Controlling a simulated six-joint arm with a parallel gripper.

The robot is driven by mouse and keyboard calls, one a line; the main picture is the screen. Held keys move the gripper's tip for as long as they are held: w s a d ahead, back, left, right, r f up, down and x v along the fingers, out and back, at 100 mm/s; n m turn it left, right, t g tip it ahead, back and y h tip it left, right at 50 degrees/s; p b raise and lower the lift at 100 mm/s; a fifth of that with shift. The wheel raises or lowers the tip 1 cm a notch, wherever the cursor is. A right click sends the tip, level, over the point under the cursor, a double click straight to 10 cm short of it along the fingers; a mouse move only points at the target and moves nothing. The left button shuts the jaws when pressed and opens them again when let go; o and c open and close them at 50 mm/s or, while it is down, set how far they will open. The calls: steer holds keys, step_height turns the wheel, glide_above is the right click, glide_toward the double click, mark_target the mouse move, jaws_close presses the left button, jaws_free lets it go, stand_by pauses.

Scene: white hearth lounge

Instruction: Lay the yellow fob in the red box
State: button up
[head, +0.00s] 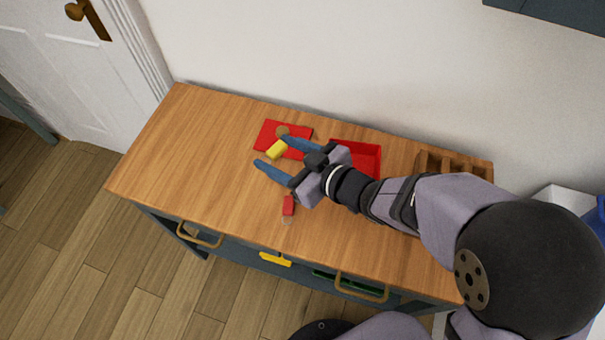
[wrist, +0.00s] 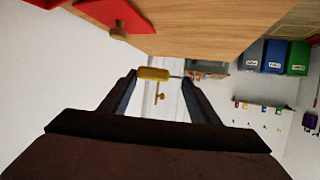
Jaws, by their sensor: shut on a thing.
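The yellow fob (head: 277,149) is a small block between the tips of my gripper (head: 285,156), which is shut on it. In the wrist view the fob (wrist: 153,73) lies crosswise between the two fingertips, clear of the wooden top in that picture. The red box (head: 370,158) is an open box on the table, to the right of the fob and partly hidden behind my gripper and wrist. In the head view the fob appears over the front edge of a flat red mat.
A small red block (head: 288,205) lies nearer the front. A wooden rack (head: 455,164) stands at the right end. The table's left part (head: 190,150) is bare.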

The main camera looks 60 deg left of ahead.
steer(key=shift+s, duration=0.2)
steer(key=shift+f, duration=2.9)
steer(key=shift+f, duration=0.1)
steer(key=shift+f, duration=1.95)
steer(key=shift+f, duration=0.15)
steer(key=o, duration=0.8)
steer(key=shift+o, duration=0.2)
